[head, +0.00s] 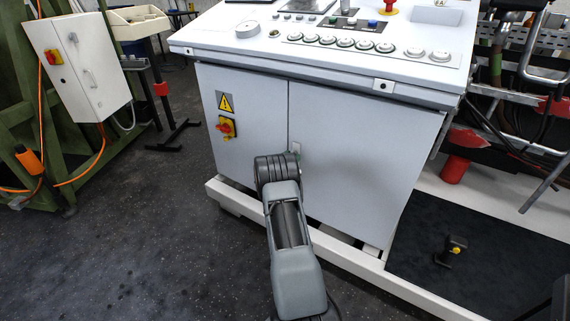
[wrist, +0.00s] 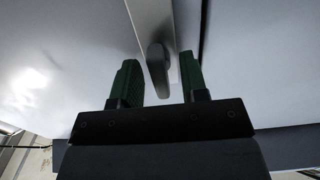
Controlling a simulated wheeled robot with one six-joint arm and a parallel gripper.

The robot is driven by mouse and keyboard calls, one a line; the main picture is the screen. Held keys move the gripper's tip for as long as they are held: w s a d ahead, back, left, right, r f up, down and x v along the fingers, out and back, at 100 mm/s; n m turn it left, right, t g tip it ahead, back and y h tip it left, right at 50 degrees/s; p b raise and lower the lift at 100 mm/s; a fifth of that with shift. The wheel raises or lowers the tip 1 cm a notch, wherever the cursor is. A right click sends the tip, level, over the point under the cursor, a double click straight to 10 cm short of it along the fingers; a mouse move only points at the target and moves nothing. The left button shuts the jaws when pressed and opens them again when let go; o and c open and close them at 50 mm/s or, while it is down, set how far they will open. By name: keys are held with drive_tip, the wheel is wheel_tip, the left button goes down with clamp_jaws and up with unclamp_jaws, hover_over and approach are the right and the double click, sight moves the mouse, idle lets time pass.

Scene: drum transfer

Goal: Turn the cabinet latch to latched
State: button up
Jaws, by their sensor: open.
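The cabinet (head: 350,150) is the light grey double-door base of a control console. Its latch (wrist: 157,68) is a dark grey handle on a pale plate beside the dark door seam in the wrist view. The handle looks roughly in line with the plate, slightly tilted in this view. My gripper (wrist: 160,60) is open, with one green finger on each side of the handle and visible gaps to both. Whether the fingertips reach past the handle's face is unclear. In the head view my arm's end covers most of the latch, near the middle seam.
A red and yellow switch (head: 226,127) sits on the left door under a yellow warning sign (head: 226,102). A white base rail (head: 345,251) runs along the cabinet's foot. A white wall box (head: 80,65) stands at left. The dark floor at front left is clear.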

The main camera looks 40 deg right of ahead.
drive_tip(key=p+v, duration=0.2)
drive_tip(key=v, duration=1.1)
drive_tip(key=shift+p, duration=0.4)
drive_tip(key=shift+w+a+r, duration=0.1)
